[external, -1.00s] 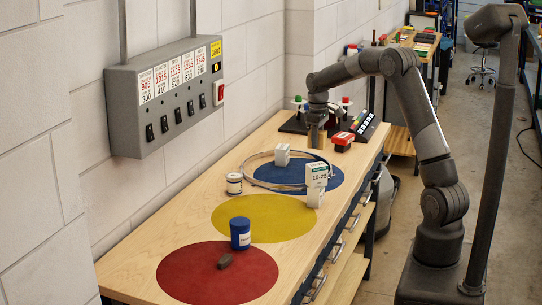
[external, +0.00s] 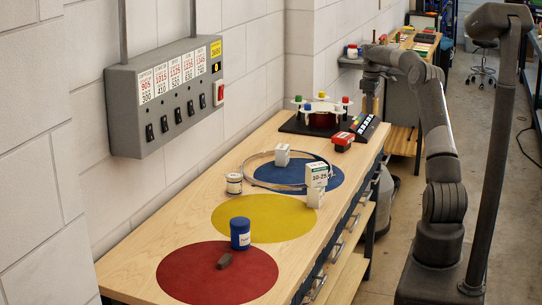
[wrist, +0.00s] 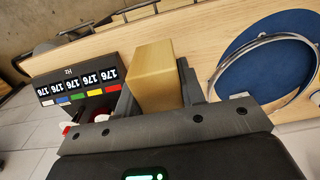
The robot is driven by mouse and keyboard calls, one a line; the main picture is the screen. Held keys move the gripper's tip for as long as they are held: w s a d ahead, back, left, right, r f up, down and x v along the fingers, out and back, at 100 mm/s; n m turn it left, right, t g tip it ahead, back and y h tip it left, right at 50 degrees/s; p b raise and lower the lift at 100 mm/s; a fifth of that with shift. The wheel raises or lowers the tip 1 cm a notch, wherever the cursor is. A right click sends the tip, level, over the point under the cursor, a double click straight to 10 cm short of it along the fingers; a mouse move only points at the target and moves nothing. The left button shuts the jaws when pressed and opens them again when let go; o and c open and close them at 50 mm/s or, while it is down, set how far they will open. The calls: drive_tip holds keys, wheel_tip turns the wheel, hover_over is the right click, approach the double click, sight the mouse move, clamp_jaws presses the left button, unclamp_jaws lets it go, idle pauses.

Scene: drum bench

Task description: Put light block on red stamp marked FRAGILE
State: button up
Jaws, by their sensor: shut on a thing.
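In the wrist view, a light wooden block (wrist: 153,77) sits between the two dark fingers of my gripper (wrist: 156,88), which is shut on it. In the external view my gripper (external: 372,78) is raised above the far end of the bench, behind the stamps. A red stamp (external: 342,139) with a dark base lies on the bench near the right edge, next to the control box. Its marking is too small to read. The gripper is well apart from it, higher and farther back.
A dark stand with coloured knobs (external: 321,115) and a button box (external: 363,124) stand at the far end. A metal hoop (external: 249,171), boxes (external: 317,174), a white tin (external: 234,183) and a blue jar (external: 240,233) occupy the nearer bench. The yellow circle (external: 270,222) is mostly clear.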

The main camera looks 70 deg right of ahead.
drive_tip(key=shift+s+d, duration=0.1)
drive_tip(key=shift+d, duration=0.1)
hover_over(342, 138)
drive_tip(key=f, duration=0.6)
drive_tip(key=shift+d+f, duration=0.25)
drive_tip(key=shift+f, duration=2.15)
drive_tip(key=o, duration=1)
drive_tip(key=shift+f, duration=0.1)
